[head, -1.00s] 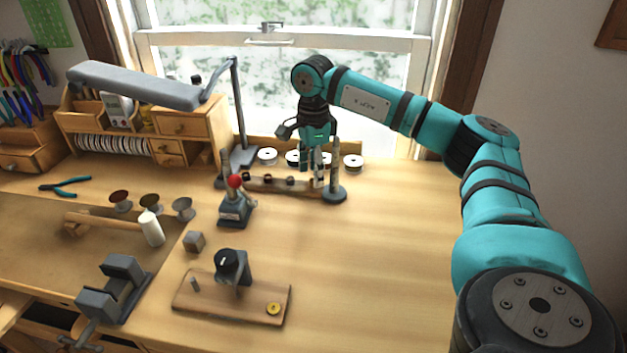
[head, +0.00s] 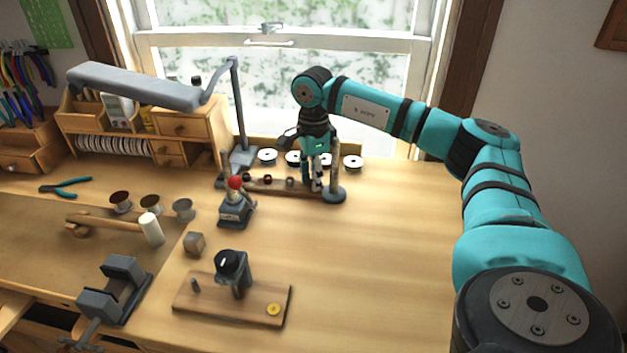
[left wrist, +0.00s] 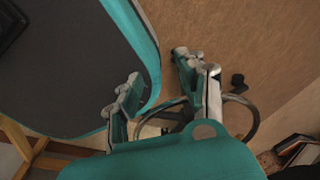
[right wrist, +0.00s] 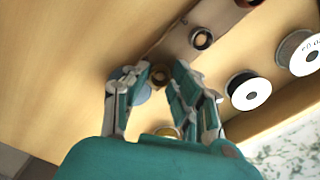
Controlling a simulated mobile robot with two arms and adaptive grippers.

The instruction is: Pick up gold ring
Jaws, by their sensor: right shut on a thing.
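My right gripper (head: 312,186) is low over the right end of a wooden strip (head: 285,190) on the bench. In the right wrist view, its fingertips (right wrist: 162,70) are closed around a small ring, the gold ring (right wrist: 160,76), at the strip's end. The fingers partly cover it, and its colour looks dull in shadow. A darker ring (right wrist: 201,38) sits further along the strip. My left gripper (left wrist: 158,65) has its fingers apart with nothing between them, over the floor; it is out of the head view.
A grey post on a round base (head: 335,194) stands close beside my right gripper. White spools (head: 267,157) line the back. A red-knobbed tool (head: 235,205) stands left of the strip. A lamp (head: 135,85) reaches over the left. The bench's right front is clear.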

